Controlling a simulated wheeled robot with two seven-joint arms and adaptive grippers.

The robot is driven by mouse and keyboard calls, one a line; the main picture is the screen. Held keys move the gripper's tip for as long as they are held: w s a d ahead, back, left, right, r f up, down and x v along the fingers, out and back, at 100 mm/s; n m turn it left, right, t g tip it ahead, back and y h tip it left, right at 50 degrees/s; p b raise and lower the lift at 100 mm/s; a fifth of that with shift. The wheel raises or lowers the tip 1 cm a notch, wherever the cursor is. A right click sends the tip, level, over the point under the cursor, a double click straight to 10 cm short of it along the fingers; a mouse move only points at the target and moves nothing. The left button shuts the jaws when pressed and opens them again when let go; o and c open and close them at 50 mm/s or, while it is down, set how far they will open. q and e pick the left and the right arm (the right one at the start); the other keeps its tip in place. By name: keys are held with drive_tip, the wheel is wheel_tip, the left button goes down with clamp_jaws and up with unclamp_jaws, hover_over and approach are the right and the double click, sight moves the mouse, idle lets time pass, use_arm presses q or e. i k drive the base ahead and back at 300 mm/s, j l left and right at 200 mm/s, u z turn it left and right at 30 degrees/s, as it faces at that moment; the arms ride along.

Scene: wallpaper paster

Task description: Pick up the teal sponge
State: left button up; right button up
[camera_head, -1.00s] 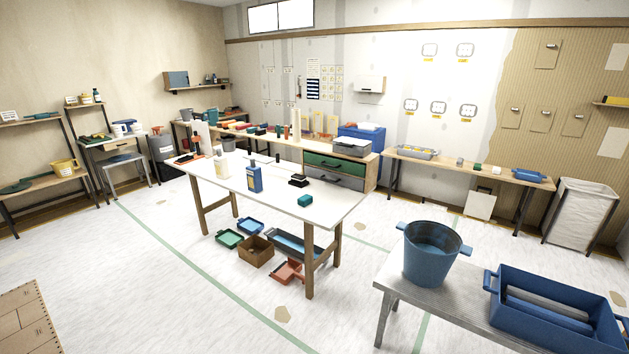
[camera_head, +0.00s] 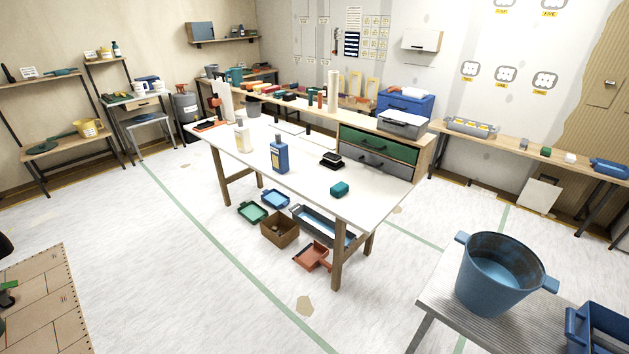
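The teal sponge (camera_head: 340,189) is a small block lying on the white-topped table (camera_head: 310,180), near its right front end. A black object (camera_head: 331,160) lies behind it, and a blue bottle (camera_head: 279,155) stands to its left, both apart from it. Neither of my grippers shows clearly in the head view.
A blue bucket (camera_head: 500,276) stands on a grey bench at the lower right, beside a blue tub (camera_head: 600,330). Trays and a brown box (camera_head: 280,229) lie on the floor under the table. The floor in front of the table is largely clear.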

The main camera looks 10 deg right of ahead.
sight(341, 187)
drive_tip(key=i+u, duration=0.35)
drive_tip(key=i, duration=0.6)
drive_tip(key=i+l+u, duration=0.1)
drive_tip(key=i, duration=0.55)
drive_tip(key=z, duration=0.5)
